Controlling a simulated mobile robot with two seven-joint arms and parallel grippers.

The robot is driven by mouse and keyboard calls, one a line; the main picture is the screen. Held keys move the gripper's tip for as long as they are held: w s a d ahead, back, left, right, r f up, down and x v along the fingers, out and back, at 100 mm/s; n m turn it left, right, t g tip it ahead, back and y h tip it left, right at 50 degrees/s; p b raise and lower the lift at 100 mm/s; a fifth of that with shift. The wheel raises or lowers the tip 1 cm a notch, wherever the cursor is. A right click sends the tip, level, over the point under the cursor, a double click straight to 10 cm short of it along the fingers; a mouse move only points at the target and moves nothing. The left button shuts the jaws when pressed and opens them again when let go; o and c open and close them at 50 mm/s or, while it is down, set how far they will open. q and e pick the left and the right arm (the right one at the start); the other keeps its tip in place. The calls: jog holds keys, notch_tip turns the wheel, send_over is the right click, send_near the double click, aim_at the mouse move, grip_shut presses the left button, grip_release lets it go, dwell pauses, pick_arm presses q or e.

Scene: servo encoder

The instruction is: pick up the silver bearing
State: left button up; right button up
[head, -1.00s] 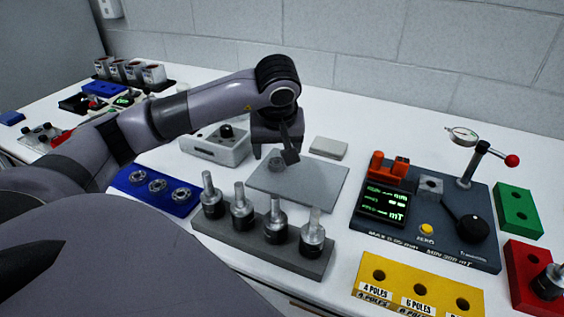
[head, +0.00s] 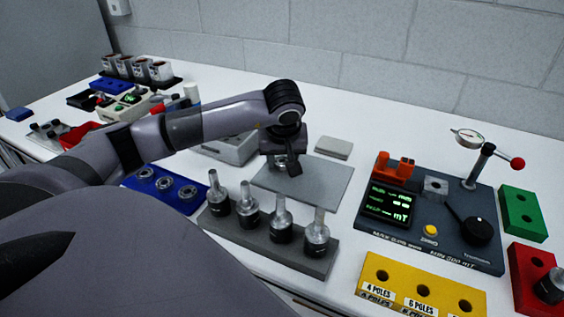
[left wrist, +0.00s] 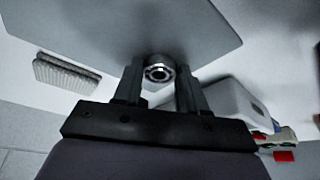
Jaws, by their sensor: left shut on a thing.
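The silver bearing (left wrist: 159,69) is a small metal ring with a dark centre, seen in the left wrist view between the two black fingertips. My left gripper (head: 283,168) is shut on it, at the left side of a flat grey plate (head: 318,182). The plate also fills the top of the left wrist view (left wrist: 110,28). In the head view the gripper hides most or all of the bearing. I cannot tell whether the bearing touches the plate. My right gripper is not in view.
A grey rack (head: 265,244) with several metal shafts stands in front of the plate. A blue tray (head: 192,206) with 3 rings is to its left. A dark gauge station (head: 412,240) stands right, with a yellow block (head: 400,275) before it.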

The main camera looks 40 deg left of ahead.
pick_arm(q)
jog(key=shift+r, duration=0.1)
notch_tip(320, 180, up, 14)
notch_tip(320, 180, up, 6)
jog(key=p, duration=0.2)
send_over(283, 164)
jog(key=shift+s+a, duration=0.1)
